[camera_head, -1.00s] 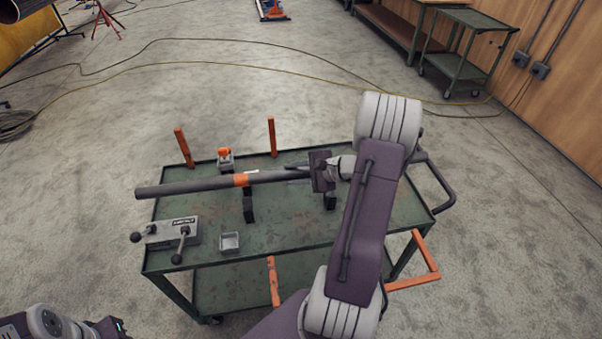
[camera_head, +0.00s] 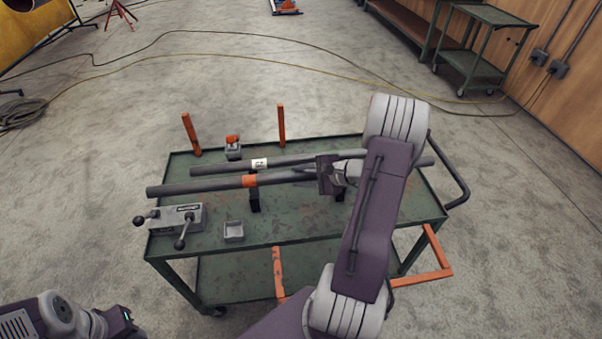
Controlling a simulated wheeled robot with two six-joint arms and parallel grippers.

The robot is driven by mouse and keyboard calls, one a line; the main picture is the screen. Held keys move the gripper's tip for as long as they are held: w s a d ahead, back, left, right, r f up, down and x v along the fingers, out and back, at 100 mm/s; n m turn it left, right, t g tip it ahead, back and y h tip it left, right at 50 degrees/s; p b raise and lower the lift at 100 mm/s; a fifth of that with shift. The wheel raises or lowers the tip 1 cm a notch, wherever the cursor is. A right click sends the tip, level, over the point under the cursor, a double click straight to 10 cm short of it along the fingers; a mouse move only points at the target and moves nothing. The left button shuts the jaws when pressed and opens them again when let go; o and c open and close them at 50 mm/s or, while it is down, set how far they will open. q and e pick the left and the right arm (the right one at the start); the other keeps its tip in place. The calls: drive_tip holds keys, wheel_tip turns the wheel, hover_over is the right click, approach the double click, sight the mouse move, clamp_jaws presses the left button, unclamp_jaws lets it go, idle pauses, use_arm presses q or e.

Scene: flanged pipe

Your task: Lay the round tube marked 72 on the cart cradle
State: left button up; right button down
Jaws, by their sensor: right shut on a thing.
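My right gripper (camera_head: 328,175) is shut on the dark round tube with an orange band (camera_head: 205,186), near its right part. This tube lies lengthwise above the dark cradle supports (camera_head: 254,201) on the green cart; whether it touches them is unclear. A second dark tube (camera_head: 215,170) with a white label (camera_head: 260,163) lies just behind it, roughly parallel. The label's marking is too small to read surely, and no number shows on the held tube. My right forearm hides part of the cart's right side. My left gripper (camera_head: 120,319) is at the lower left edge, its fingers unclear.
The green cart (camera_head: 290,232) carries a grey box with ball-ended levers (camera_head: 180,219), a small square tray (camera_head: 233,232) and a small orange-topped block (camera_head: 233,147). Two orange posts (camera_head: 281,124) rise at its back edge. Cables lie on the floor behind.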

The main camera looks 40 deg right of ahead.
drive_tip(key=shift+f+b, duration=1.95)
drive_tip(key=shift+f+b, duration=0.45)
drive_tip(key=shift+b, duration=0.35)
drive_tip(key=c, duration=0.9)
unclamp_jaws()
drive_tip(key=shift+a, duration=0.1)
drive_tip(key=shift+s, duration=0.1)
drive_tip(key=p+v, duration=0.1)
drive_tip(key=v, duration=0.8)
